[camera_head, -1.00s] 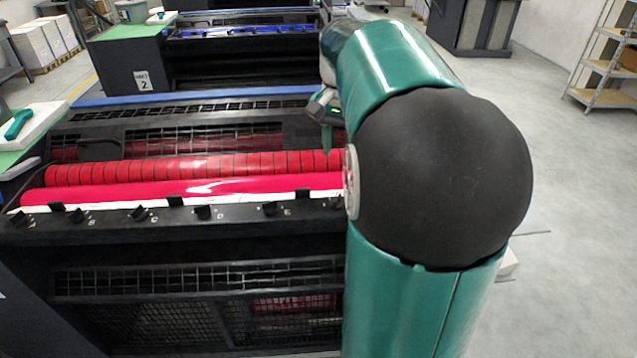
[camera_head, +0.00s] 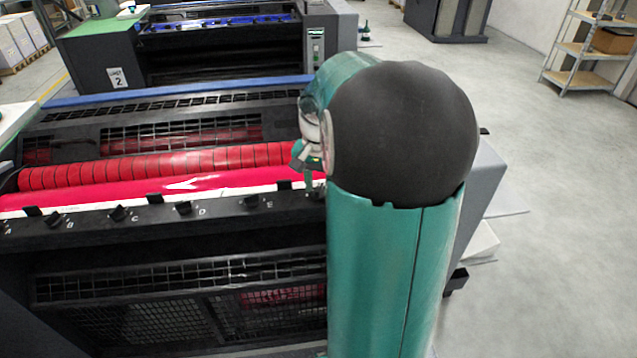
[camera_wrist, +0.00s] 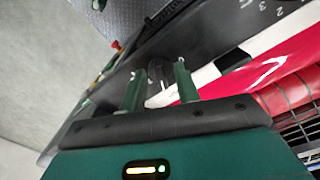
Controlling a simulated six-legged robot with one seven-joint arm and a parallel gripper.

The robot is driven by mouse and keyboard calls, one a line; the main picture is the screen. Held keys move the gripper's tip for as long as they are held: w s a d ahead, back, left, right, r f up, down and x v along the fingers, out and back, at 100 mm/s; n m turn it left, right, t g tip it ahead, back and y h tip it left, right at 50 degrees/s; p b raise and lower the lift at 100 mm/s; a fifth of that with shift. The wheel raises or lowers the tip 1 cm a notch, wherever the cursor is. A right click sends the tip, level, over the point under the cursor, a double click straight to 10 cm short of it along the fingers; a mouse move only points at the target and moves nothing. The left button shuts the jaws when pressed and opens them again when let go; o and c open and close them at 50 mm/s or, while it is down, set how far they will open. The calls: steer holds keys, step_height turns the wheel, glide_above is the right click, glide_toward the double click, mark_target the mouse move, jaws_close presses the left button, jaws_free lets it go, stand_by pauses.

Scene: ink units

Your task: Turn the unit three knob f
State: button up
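The near ink unit has a black front rail (camera_head: 150,212) with a row of small black knobs. Letters A to E show beside them; the E knob (camera_head: 249,201) is the rightmost I can make out in the head view. Knob f is not visible there, where my arm covers the rail's right part. My gripper (camera_head: 308,178) hangs low over the rail, right of E. In the wrist view, its two green fingers (camera_wrist: 160,88) are apart. A dark, knob-like shape (camera_wrist: 156,72) shows between and beyond the fingertips; I cannot read its letter or tell whether they touch it.
A red ink roller (camera_head: 160,165) and pink ink sheet (camera_head: 130,192) lie just behind the rail. Another unit, signed 2 (camera_head: 118,77), stands behind. Open grey floor (camera_head: 550,200) lies right, with a shelf rack (camera_head: 585,55) at the back.

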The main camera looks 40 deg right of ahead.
jaws_close()
steer(key=shift+n, duration=0.4)
steer(key=n, duration=0.4)
steer(key=shift+d+n, duration=0.15)
steer(key=shift+n, duration=2.35)
jaws_free()
